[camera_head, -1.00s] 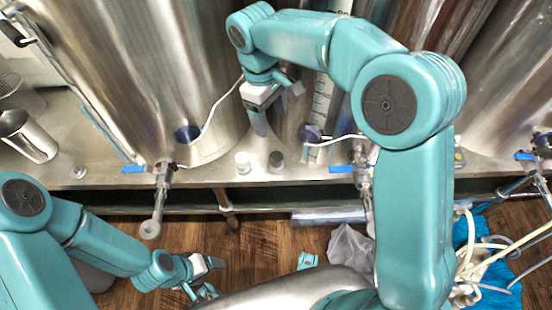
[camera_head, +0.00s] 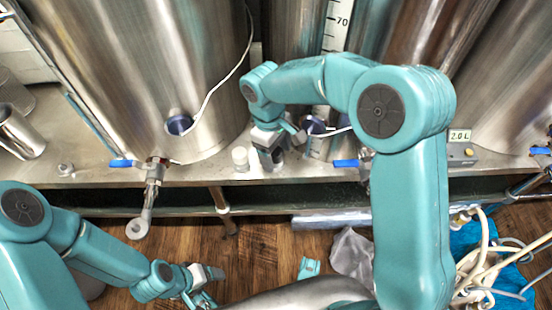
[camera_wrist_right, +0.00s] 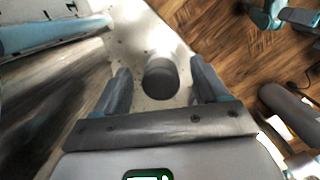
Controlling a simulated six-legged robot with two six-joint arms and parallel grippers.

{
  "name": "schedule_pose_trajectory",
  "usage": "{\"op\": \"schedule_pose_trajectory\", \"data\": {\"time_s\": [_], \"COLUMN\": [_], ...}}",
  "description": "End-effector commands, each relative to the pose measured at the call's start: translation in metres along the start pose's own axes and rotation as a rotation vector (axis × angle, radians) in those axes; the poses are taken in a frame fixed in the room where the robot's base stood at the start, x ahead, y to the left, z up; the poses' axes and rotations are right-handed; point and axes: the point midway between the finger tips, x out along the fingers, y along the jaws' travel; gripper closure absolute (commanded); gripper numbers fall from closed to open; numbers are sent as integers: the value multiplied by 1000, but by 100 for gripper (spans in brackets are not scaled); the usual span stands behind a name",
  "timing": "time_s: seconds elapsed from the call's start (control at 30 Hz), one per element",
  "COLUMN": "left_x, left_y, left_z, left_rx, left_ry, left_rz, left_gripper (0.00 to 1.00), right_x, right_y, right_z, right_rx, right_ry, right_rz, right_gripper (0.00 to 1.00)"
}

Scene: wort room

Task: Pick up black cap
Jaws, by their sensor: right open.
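The black cap (camera_wrist_right: 161,78) is a short dark cylinder standing on the metal ledge in the right wrist view. It sits between the two fingers of my right gripper (camera_wrist_right: 160,68), with a visible space on each side. My right gripper is open. In the head view my right gripper (camera_head: 272,156) is low over the ledge and largely hides the cap. My left gripper (camera_head: 207,286) hangs over the wooden floor at the lower left, away from the cap; its finger opening is unclear.
A white cap (camera_head: 240,158) stands just left of my right gripper on the ledge (camera_head: 100,178). Large steel tanks (camera_head: 140,80) rise behind. Blue-handled valves (camera_head: 122,163) stick out along the edge. Hoses (camera_head: 490,250) lie at lower right.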

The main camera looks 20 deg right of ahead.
Motion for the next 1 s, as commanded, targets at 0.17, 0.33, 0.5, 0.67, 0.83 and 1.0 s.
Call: {"op": "schedule_pose_trajectory", "data": {"time_s": [0.17, 0.33, 0.5, 0.67, 0.83, 1.0], "left_x": [0, 0, 0, -2, -14, -27], "left_y": [0, 0, 0, 0, 5, 10], "left_z": [0, 0, 0, 0, 0, 0], "left_rx": [0, 0, 0, 0, 0, 0], "left_ry": [0, 0, 0, 0, 0, 0], "left_rz": [0, 0, 0, 0, 0, 0], "left_gripper": [27, 27, 27, 27, 27, 27], "right_x": [0, 0, 0, -2, -31, -69], "right_y": [0, 0, 0, 0, 0, 0], "right_z": [0, 0, 0, 0, 4, 10], "right_rx": [0, 0, 0, 0, 1, 1], "right_ry": [1, 1, 1, 2, 5, 5], "right_rz": [1, 1, 1, 1, 3, 2], "right_gripper": [28, 73, 87, 87, 87, 87]}}
